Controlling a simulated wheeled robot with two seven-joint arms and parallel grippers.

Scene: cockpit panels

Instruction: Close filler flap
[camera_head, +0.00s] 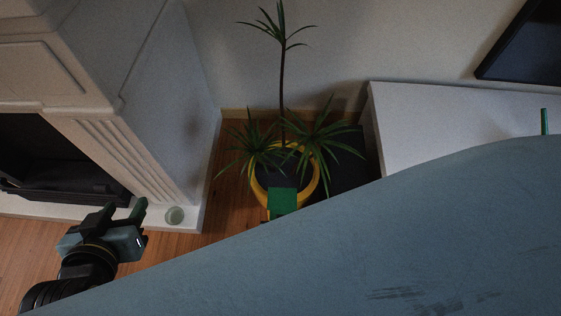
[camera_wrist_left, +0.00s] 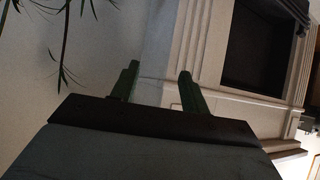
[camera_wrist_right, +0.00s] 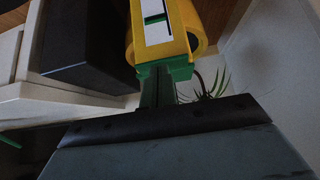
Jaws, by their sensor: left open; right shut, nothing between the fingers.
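No part is clearly recognisable as the filler flap. A yellow piece with a white face (camera_wrist_right: 157,22) and a green lower end (camera_wrist_right: 165,70) stands right ahead of my right gripper (camera_wrist_right: 158,80) in the right wrist view. My left gripper (camera_head: 125,212) is open and empty near the fireplace, also seen in the left wrist view (camera_wrist_left: 157,82).
A plant in a yellow pot (camera_head: 257,182) stands by the wall. A white cabinet (camera_head: 420,125) is at right. A large blue surface covers the head view's lower right.

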